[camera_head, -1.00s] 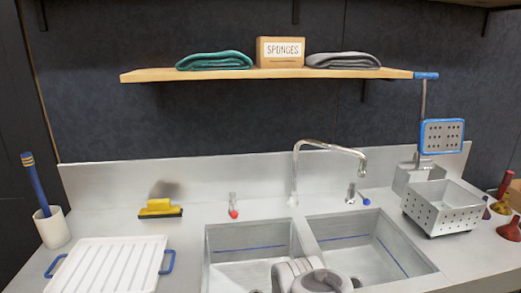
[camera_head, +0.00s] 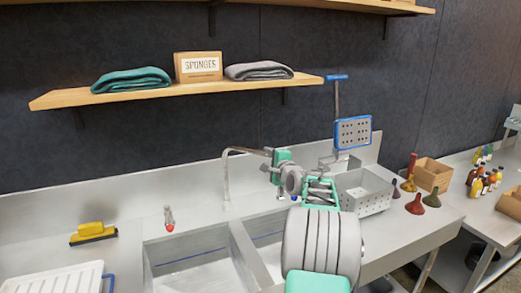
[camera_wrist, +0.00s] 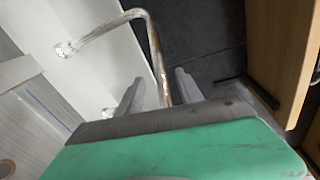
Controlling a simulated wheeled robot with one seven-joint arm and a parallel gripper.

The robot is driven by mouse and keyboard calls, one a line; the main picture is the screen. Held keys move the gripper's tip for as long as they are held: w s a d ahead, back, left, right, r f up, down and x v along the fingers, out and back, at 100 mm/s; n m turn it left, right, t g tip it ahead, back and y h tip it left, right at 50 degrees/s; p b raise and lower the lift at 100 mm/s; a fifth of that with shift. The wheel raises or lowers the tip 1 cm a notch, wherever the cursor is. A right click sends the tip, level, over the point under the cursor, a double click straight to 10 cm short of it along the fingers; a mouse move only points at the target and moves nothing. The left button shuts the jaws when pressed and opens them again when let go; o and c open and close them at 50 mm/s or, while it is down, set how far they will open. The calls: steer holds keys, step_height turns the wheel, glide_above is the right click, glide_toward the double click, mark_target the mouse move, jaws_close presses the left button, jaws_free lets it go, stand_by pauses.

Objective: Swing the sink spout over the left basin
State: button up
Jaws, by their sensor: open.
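The chrome sink spout (camera_head: 228,178) rises behind the sink and bends over to the right, its end reaching my gripper (camera_head: 273,160). In the wrist view the spout (camera_wrist: 152,40) runs down between the two grey fingers of my gripper (camera_wrist: 160,78). The fingers are open, one on each side of the tube; I cannot tell whether either touches it. The left basin (camera_head: 190,250) lies front left of the spout's foot and looks empty. The right basin (camera_head: 262,248) is partly hidden behind my arm.
A red-tipped tap (camera_head: 169,219) stands behind the left basin. A perforated metal basket (camera_head: 365,195) sits to the right of my arm. A yellow squeegee (camera_head: 93,232) lies at left. The shelf (camera_head: 180,86) with towels and a sponge box is above.

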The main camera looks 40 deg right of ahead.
mark_target(262, 154)
steer(key=p+x, duration=0.2)
steer(key=x, duration=0.5)
steer(key=shift+w+a, duration=0.1)
steer(key=shift+w, duration=0.1)
jaws_close()
steer(key=shift+f, duration=0.1)
stand_by(1.0)
